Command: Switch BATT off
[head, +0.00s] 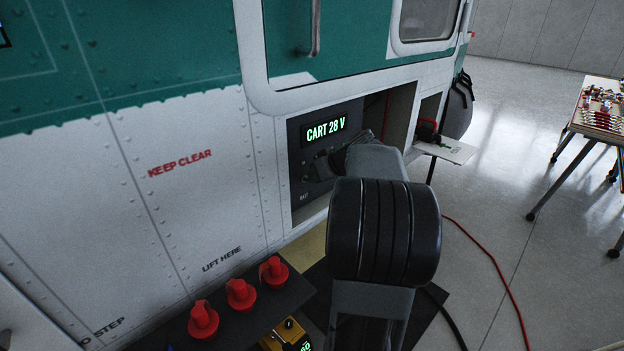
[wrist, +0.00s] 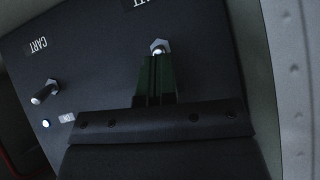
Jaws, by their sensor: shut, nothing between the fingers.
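The dark switch panel (head: 297,140) is set in the helicopter's side, with a green display (head: 325,131) reading "CART 28 V". The "BATT" label (head: 304,196) is low on it. In the wrist view the panel (wrist: 95,60) appears turned over. The BATT switch (wrist: 160,46) shows its bright hex collar just past my fingertips; its lever is mostly hidden, so I cannot tell its position. My gripper (wrist: 157,68) is shut and empty, its tips at or touching this switch. The CART switch (wrist: 45,92) stands apart to the left.
A small lit lamp (wrist: 45,124) sits beside an "ON" label (wrist: 67,118). Several red knobs (head: 240,293) stand on a dark surface below the panel. The recess edge (wrist: 290,90) borders the panel. A red cable (head: 495,270) crosses the floor. A table (head: 590,130) stands far right.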

